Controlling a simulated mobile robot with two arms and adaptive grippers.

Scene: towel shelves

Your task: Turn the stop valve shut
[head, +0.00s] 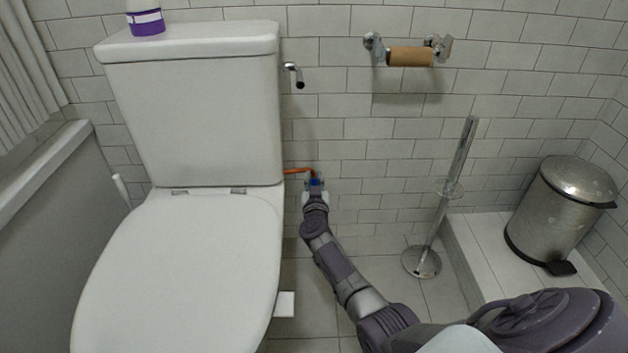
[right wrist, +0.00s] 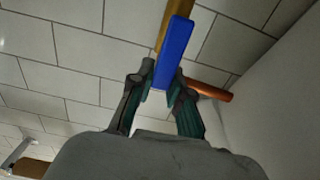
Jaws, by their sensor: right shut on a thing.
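The stop valve has a blue handle (right wrist: 175,50) and sits on the wall to the right of the toilet cistern. In the head view the blue handle (head: 316,182) is small, and an orange copper pipe (head: 298,171) runs from it to the cistern. The pipe also shows in the right wrist view (right wrist: 212,92). My right gripper (right wrist: 162,82) has its two fingers on either side of the handle's lower end, shut on it. In the head view my right gripper (head: 316,197) hides part of the valve. My left gripper is not in view.
The toilet (head: 190,270) stands close on the left. A holder with a cardboard roll (head: 410,56) is on the wall above right. A chrome stand (head: 452,180) and a metal pedal bin (head: 562,210) are to the right. Floor between toilet and stand is mostly clear.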

